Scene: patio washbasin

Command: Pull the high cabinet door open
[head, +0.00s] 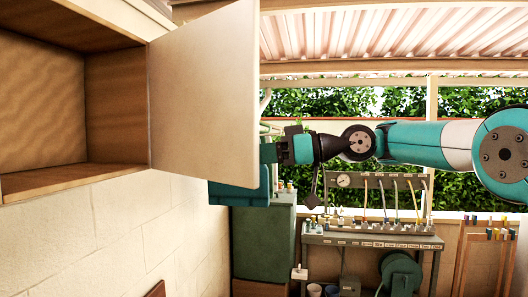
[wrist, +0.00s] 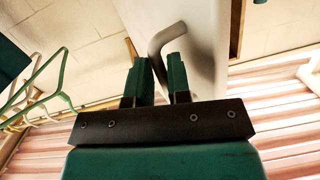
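The high cabinet (head: 45,105) is at the upper left of the head view, with its wooden inside bare in the part that shows. Its pale door (head: 205,95) stands swung wide open, out from the wall. My gripper (wrist: 160,64) is at the door's far side, and its fingertips are hidden behind the door in the head view. In the wrist view the bent grey handle (wrist: 165,38) on the door face (wrist: 203,45) runs down between my two green fingers. The fingers look closed around it, with little gap.
A pale block wall (head: 140,225) runs below the cabinet. Beyond the door stand a dark green cabinet (head: 263,240) and a workbench (head: 370,239) with hoses and a reel.

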